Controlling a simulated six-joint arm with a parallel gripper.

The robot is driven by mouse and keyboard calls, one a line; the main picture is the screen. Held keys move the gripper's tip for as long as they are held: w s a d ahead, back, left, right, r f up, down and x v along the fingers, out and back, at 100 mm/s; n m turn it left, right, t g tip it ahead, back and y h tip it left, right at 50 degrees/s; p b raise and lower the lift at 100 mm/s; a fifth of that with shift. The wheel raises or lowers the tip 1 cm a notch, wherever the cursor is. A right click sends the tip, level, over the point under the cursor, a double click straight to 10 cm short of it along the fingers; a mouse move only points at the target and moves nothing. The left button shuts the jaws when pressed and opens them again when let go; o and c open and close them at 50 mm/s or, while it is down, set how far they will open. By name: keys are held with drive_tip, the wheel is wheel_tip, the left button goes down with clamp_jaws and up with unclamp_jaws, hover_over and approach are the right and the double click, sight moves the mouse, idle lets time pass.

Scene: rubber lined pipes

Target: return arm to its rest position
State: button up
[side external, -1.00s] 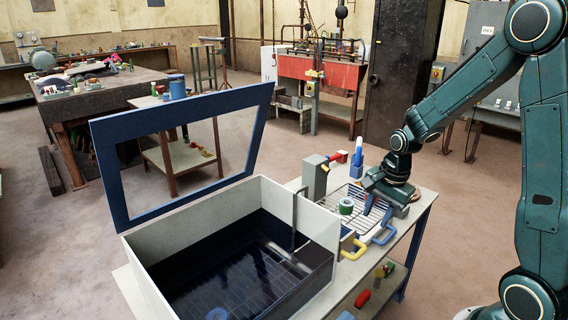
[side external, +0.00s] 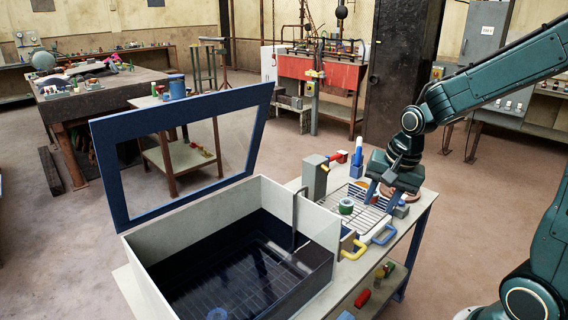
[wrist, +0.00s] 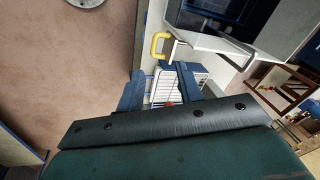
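My gripper (side external: 380,196) hangs over the right part of the workbench (side external: 424,218), fingers pointing down. Its two blue fingers stand apart, and I see nothing held between them. In the wrist view my gripper (wrist: 163,80) also shows spread fingers, with a white-barred rack (wrist: 165,90) visible below and between them. In the side view the arm reaches in from the right edge, bent at the wrist. The gripper body hides part of the bench behind it.
A wire rack (side external: 352,218) with a green ring (side external: 346,206) lies left of the gripper. An open-lidded tank (side external: 160,238) stands left.

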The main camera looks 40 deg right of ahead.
drive_tip(key=s+a+r+n+t, duration=0.2)
drive_tip(key=s+a+r+n, duration=0.6)
drive_tip(key=s+n, duration=0.5)
wheel_tip(320, 180, up, 3)
drive_tip(key=shift+s+a+f+t, duration=0.2)
drive_tip(key=shift+a+t, duration=0.15)
drive_tip(key=shift+t, duration=0.05)
drive_tip(key=shift+c, duration=0.5)
